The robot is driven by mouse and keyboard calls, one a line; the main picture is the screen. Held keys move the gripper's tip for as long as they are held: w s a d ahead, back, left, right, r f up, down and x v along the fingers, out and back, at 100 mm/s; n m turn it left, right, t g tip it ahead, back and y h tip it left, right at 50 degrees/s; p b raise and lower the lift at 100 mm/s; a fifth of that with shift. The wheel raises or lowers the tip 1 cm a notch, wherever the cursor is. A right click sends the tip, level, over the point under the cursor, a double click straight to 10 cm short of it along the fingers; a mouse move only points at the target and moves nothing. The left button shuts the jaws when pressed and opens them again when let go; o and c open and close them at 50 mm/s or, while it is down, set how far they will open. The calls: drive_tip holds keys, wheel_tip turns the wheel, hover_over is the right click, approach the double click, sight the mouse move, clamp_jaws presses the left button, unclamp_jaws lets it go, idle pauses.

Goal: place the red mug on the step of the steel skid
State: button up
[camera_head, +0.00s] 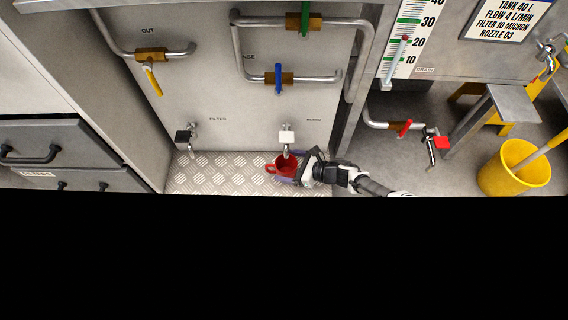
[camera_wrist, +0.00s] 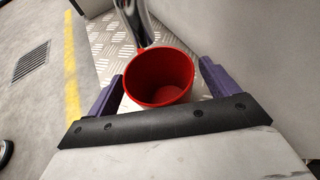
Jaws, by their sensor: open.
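The red mug (camera_head: 287,167) is upright and appears to stand on the diamond-plate step (camera_head: 215,172) of the steel skid, below the tap with the white square handle (camera_head: 287,137). Its handle points left in the head view. My gripper (camera_head: 293,169) reaches in from the right and is open. The mug's base is hidden.
A tap with a black handle (camera_head: 183,137) is further left over the step. A tap with a red handle (camera_head: 441,143) and a yellow bucket (camera_head: 514,168) are at the right. Grey drawers (camera_head: 62,145) stand at the left. The step left of the mug is clear.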

drive_tip(key=p+v, duration=0.1)
drive_tip(key=v, duration=0.9)
idle(1.0)
